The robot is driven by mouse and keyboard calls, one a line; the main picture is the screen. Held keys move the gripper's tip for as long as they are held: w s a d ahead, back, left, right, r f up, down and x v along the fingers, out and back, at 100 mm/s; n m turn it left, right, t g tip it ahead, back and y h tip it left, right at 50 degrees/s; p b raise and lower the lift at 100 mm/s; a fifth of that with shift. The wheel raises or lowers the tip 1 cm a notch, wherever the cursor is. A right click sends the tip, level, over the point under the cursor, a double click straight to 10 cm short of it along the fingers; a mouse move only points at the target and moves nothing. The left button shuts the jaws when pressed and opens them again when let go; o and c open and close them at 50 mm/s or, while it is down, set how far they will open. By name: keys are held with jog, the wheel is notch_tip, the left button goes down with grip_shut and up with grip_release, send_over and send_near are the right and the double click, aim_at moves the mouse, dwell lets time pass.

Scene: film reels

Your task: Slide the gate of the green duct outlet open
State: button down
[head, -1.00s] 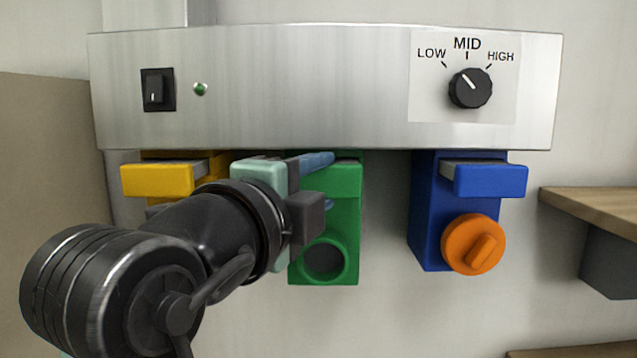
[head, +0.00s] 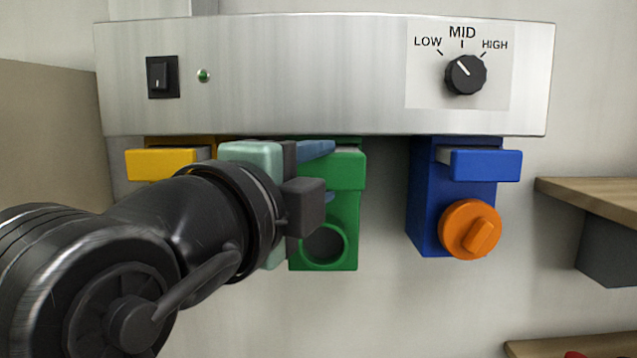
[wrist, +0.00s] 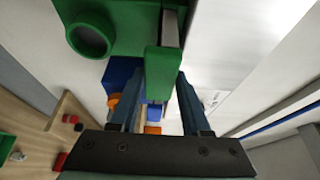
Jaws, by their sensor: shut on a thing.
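The green duct outlet (head: 346,215) hangs under the metal panel, with a round opening low on its front. Its gate has a green handle (head: 348,168) near the top. In the wrist view the green handle (wrist: 163,62) lies between the two blue fingers of my gripper (wrist: 160,80), which is shut on it. In the head view my gripper (head: 322,172) reaches the handle from the left. The wrist housing hides the left part of the outlet. How far the gate stands out is hard to tell.
A yellow gate handle (head: 160,164) is on the left, partly behind my arm. The blue outlet (head: 424,205) on the right has an orange cap (head: 470,230). The metal panel (head: 300,75) is directly above. A wooden shelf (head: 590,198) is at the far right.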

jog(key=s, duration=0.3)
jog(key=shift+w+f, duration=0.2)
jog(key=shift+w, duration=0.25)
jog(key=shift+s+r, duration=0.1)
jog(key=shift+s, duration=0.1)
jog(key=shift+c, duration=1.8)
grip_release()
jog(key=shift+s+r, duration=0.1)
jog(key=b+v, duration=0.1)
jog(key=v, duration=1.2)
